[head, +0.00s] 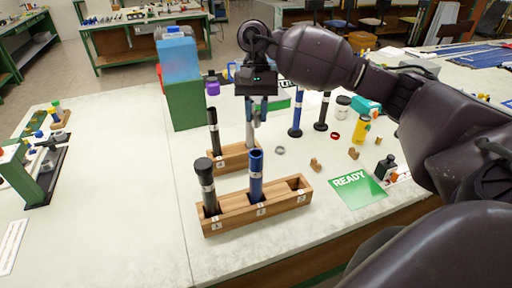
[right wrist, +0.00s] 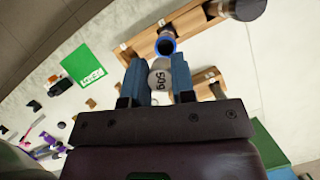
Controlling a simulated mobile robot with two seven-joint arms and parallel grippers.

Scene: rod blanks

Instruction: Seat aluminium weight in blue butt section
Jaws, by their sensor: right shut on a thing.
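My right gripper (head: 257,108) is shut on the aluminium weight (right wrist: 160,80), a short grey cylinder marked "50g", between its two blue fingers (right wrist: 157,80). In the head view the fingers hang over the area behind the front wooden block. The blue butt section (head: 256,175) stands upright in the middle of that front block (head: 270,209), its open top showing. In the right wrist view the open blue mouth (right wrist: 165,46) lies just beyond the weight, apart from it in the picture. My left gripper is not in view.
A black-capped rod (head: 207,188) stands left of the blue section; the block's right socket is empty. A green READY card (head: 357,188) lies right. The front-left table is clear.

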